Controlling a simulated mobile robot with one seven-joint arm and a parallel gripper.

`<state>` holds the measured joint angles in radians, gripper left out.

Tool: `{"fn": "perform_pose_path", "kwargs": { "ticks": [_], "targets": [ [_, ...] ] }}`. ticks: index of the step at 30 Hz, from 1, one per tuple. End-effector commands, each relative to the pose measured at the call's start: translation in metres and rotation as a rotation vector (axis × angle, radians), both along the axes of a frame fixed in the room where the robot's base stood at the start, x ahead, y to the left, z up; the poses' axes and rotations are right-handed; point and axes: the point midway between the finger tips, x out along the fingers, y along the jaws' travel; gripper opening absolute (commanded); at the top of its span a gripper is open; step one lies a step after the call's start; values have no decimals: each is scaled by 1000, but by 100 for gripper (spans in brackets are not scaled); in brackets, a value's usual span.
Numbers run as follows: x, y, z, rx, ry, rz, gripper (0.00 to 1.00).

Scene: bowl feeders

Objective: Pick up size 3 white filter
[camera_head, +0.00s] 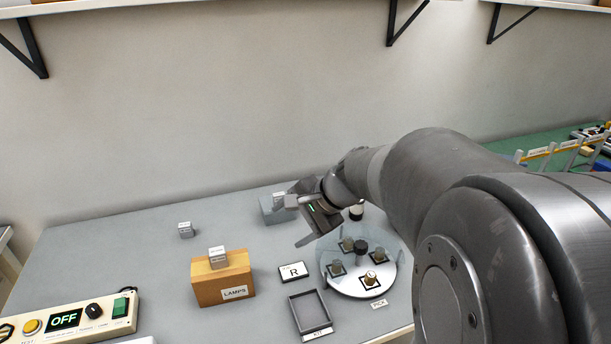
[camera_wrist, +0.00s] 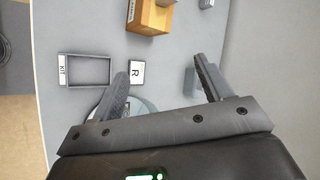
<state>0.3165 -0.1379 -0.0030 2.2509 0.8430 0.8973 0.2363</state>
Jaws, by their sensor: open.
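A round pale plate (camera_head: 341,287) bears several small cylindrical pieces on dark square pads. The front piece (camera_head: 371,276) has a whitish top with a dark mark too small to read; I cannot tell if it is the size 3 white filter. A grey one (camera_head: 337,267) sits to its left, another (camera_head: 347,243) behind it, and a darker one (camera_head: 380,253) to the right. My gripper (camera_head: 296,220) is open and empty above the table, up and left of the plate. In the wrist view its fingers (camera_wrist: 162,70) are spread, partly hiding the plate (camera_wrist: 147,106).
An empty grey kit tray (camera_head: 324,323) and an R card (camera_head: 293,272) lie left of the plate. A wooden LAMPS block (camera_head: 208,289) bears a small cube (camera_head: 217,257). A grey block (camera_head: 268,211) stands behind my gripper. A control box (camera_head: 85,315) reads OFF at front left.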

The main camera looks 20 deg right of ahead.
Motion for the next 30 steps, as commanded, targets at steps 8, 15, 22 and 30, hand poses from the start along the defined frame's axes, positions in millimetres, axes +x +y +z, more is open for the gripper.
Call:
{"fn": "perform_pose_path", "kwargs": {
  "ticks": [8,15,22,30],
  "targets": [
    [82,-68,-35,368,87,-406,72],
    [137,-154,-81,683,129,-772,72],
    [163,-251,-140,969,136,-1115,72],
    [165,-317,-185,1156,121,-1335,72]
  ]
}}
